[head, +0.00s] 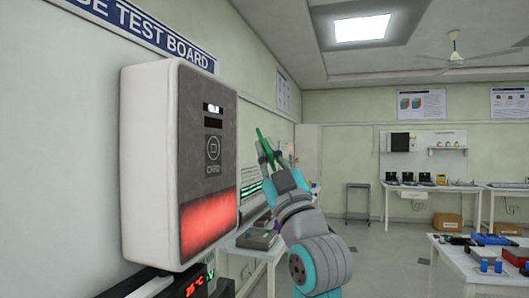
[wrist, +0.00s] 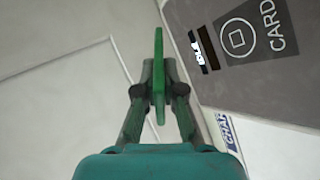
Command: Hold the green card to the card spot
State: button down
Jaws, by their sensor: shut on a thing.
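The green card (head: 263,140) is held upright and seen nearly edge-on in my gripper (head: 268,156). The wrist view also shows the green card (wrist: 158,80) between the fingertips of my gripper (wrist: 158,88), which is shut on it. The card reader (head: 152,160) is a white box with a dark face on the left wall. Its card spot (head: 213,149), a square symbol marked CARD, also shows in the wrist view (wrist: 236,38), right of the card. In the wrist view a gap shows between card and spot. The reader's lower panel glows red.
A test board sign (head: 140,25) hangs above the reader. Red-lit displays (head: 195,288) sit below it. A side bench (head: 262,245) stands along the left wall behind my arm. A table with parts (head: 470,270) is at the right. The floor between is open.

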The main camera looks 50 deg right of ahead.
jog(key=shift+f, duration=0.15)
jog(key=shift+w+a, duration=0.5)
jog(key=shift+w, duration=0.9)
jog(key=shift+w+a, duration=0.5)
jog(key=shift+w, duration=0.85)
jog(key=shift+w+a, duration=0.5)
jog(key=shift+w, duration=0.9)
jog(key=shift+s+d, duration=0.55)
jog(key=shift+s, duration=1)
jog(key=shift+s+d, duration=0.6)
jog(key=shift+s, duration=1)
jog(key=shift+s+d, duration=0.55)
jog(key=shift+s, duration=1)
